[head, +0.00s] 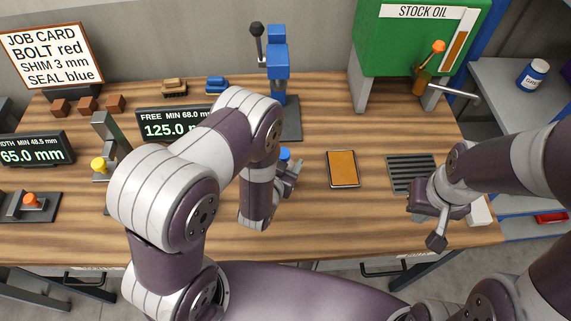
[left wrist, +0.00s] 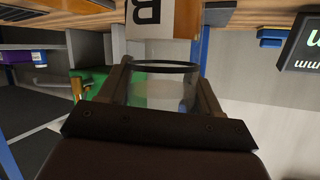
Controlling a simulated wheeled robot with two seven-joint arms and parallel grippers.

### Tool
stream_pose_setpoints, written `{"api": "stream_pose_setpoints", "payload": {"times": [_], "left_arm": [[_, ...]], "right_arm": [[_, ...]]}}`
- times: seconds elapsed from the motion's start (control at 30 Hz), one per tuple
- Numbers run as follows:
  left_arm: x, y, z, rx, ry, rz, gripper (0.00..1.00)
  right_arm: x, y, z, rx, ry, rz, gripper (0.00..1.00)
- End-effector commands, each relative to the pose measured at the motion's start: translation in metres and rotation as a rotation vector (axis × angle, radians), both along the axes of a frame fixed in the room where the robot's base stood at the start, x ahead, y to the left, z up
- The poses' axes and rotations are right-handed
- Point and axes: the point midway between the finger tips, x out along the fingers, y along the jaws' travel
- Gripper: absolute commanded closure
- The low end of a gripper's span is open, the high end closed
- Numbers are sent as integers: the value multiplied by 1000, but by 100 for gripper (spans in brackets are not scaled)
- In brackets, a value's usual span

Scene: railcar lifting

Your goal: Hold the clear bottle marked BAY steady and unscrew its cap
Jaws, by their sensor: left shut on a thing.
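My left gripper (head: 290,178) is over the middle of the bench, with its arm hiding most of what it holds. In the left wrist view my left gripper (left wrist: 162,88) is shut on a clear bottle (left wrist: 160,93), one dark finger on each side. A white label with part of a letter B and an orange patch shows beyond the bottle's dark ring. In the head view a small blue piece (head: 285,153), maybe the cap, shows by the left gripper. My right gripper (head: 428,212) is near the bench's right front, apart from the bottle; its jaw opening is unclear.
An orange-topped pad (head: 343,169) and a dark slotted grate (head: 410,172) lie between the arms. A blue press (head: 278,65) and the green STOCK OIL tank (head: 415,45) stand behind. Gauges with displays are at left. Bare wood lies in front of the pad.

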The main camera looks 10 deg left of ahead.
Motion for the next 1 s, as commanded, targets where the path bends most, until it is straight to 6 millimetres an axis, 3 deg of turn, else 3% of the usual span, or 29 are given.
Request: {"api": "stream_pose_setpoints", "payload": {"times": [0.13,0.47,0.5,0.57,1.0], "left_arm": [[-1,0,-22,0,1,0,100],[0,-1,-27,0,-1,0,100],[-1,-1,-26,0,0,0,27],[-1,-1,-26,0,0,0,11],[4,-1,-20,0,-1,0,11]], "right_arm": [[0,0,4,0,0,0,100],[0,0,0,0,0,0,100],[0,0,1,0,0,0,100],[0,0,2,0,0,0,100],[0,0,6,0,0,0,100]]}}
